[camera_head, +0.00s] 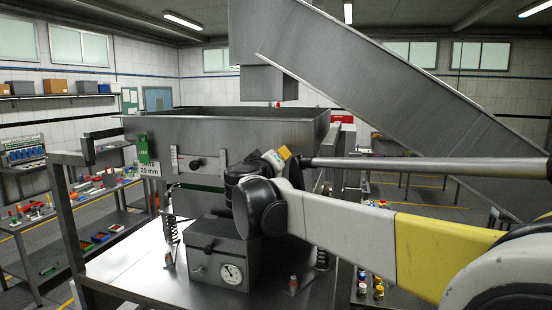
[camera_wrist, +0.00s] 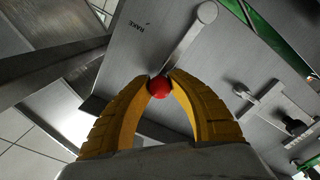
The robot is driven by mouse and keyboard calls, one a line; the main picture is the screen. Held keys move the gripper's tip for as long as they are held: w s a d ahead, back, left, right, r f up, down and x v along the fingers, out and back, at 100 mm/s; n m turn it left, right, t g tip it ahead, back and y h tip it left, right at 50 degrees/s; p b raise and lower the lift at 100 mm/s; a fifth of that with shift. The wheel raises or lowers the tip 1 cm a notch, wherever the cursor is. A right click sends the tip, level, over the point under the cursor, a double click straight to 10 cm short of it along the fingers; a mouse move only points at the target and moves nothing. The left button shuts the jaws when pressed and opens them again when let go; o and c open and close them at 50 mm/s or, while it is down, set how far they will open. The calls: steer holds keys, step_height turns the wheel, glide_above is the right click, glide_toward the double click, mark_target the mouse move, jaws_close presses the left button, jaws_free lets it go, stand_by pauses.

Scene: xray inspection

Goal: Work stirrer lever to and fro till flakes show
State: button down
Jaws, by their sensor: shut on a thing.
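The stirrer lever is a grey metal arm (camera_wrist: 188,38) in the wrist view. It runs from a round pivot at the top down to a red ball knob (camera_wrist: 160,88). My gripper (camera_wrist: 160,78) has its two yellow fingers closed around this knob, one on each side. The lever is mounted on a grey metal panel (camera_wrist: 125,50) marked "RAKE". In the head view my arm reaches to the open-topped metal hopper (camera_head: 225,128), and the knob and lever are hidden behind my wrist. The hopper's inside is mostly hidden by its front wall.
A grey box with a dial gauge (camera_head: 231,273) stands below the hopper. A slide gauge (camera_head: 196,163) and a green tag (camera_head: 143,150) are on the hopper's front. A sloping metal chute (camera_head: 400,110) passes overhead at the right. A side table at left holds small items.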

steer(key=c, duration=1.2)
jaws_free()
steer(key=shift+r, duration=0.1)
steer(key=v, duration=1.2)
steer(key=shift+d, duration=0.1)
